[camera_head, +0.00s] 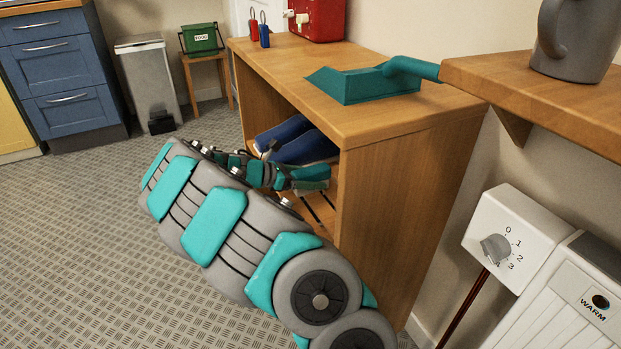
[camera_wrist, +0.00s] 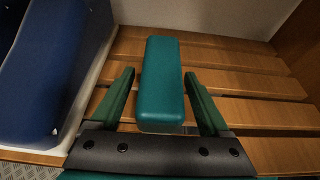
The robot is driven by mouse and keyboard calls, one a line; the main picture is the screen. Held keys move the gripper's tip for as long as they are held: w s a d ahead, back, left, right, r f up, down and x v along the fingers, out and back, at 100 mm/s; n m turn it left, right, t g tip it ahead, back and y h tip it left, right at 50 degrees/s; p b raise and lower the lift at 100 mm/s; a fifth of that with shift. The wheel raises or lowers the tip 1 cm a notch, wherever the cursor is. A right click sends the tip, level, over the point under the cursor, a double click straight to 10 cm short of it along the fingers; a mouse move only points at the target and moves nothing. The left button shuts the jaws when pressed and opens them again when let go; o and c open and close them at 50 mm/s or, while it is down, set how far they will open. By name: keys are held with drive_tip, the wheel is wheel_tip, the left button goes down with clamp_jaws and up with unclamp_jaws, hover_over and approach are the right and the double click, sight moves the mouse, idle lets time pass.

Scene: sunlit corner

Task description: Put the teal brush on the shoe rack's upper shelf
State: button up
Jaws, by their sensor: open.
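The teal brush (camera_wrist: 162,88) shows in the wrist view as a long rounded teal block over wooden slats. It lies lengthwise between the two fingers of my gripper (camera_wrist: 159,76). The fingers are open, with a visible gap on either side of the brush. I cannot tell whether its underside rests on the slats. The shoe rack (camera_head: 400,190) is a wooden cabinet with an open front in the head view. My arm reaches into that opening and hides much of the inside. The slatted shelf (camera_wrist: 250,112) fills the wrist view's background.
Blue shoes (camera_head: 305,148) stand inside the rack; one (camera_wrist: 45,65) is close left of my gripper. A wall shelf with a grey mug (camera_head: 575,40) juts in at right.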

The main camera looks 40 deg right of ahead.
drive_tip(key=shift+a+r, duration=0.2)
drive_tip(key=shift+r, duration=0.05)
drive_tip(key=v, duration=1.1)
drive_tip(key=shift+a+p, duration=0.3)
drive_tip(key=shift+a, duration=0.05)
